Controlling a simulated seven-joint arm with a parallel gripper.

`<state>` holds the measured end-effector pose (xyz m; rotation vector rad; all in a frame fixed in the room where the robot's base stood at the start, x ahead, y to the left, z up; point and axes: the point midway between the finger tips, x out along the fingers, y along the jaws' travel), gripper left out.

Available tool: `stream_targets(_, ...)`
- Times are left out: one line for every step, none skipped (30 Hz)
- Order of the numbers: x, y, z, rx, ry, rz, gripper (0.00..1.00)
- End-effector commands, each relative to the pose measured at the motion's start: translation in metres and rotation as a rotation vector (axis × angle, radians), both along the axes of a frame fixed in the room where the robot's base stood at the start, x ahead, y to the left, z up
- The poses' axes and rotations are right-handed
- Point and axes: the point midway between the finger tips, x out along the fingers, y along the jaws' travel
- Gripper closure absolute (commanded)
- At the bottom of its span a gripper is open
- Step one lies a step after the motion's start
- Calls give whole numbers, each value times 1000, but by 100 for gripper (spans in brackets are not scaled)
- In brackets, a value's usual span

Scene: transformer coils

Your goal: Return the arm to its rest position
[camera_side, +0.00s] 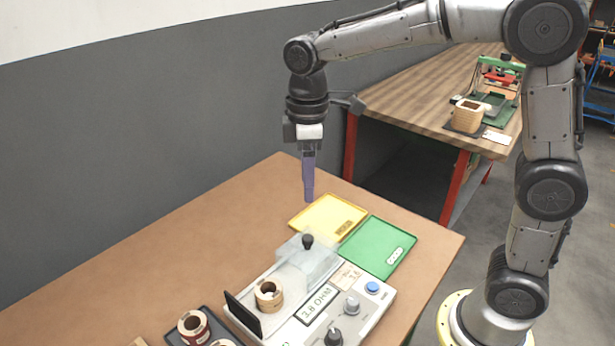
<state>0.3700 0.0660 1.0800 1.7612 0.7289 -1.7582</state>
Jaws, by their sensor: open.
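My gripper (308,198) hangs pointing down above the far part of the brown table (130,258). Its purple fingers are seen edge-on and hold nothing that I can see. The fingertips appear over the back corner of the yellow tray (322,218), and their exact height is hard to tell. My arm reaches over from the right with its elbow high.
A green tray (378,248) lies beside the yellow one. A tester (372,308) with knobs and a clear cover (308,262) holds a coil (269,296). A dark tray (174,338) with coils is at the front. A wooden bench (425,92) stands behind. The table's left is clear.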

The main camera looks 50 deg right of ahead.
Motion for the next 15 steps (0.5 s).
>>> stream_targets(0,0,0,0,0,0,38)
stream_targets(0,0,0,0,0,0,38)
stream_targets(0,-1,1,1,-2,-4,38)
stream_targets(0,-2,3,1,-8,-5,38)
stream_targets(0,-3,6,4,-18,-8,38)
stream_targets(-1,-5,13,6,-36,-14,38)
stream_targets(-3,-8,20,9,-53,-18,38)
stream_targets(-7,-10,26,11,-69,-24,38)
stream_targets(-15,-15,35,14,-90,-33,38)
stream_targets(-22,-18,42,17,-107,-40,38)
stream_targets(-30,-22,48,19,-127,-49,38)
stream_targets(-42,-27,56,23,-155,-66,38)
stream_targets(-51,-31,61,27,-175,-84,38)
stream_targets(-61,-34,64,31,-196,-103,38)
stream_targets(-74,-39,68,35,-221,-131,38)
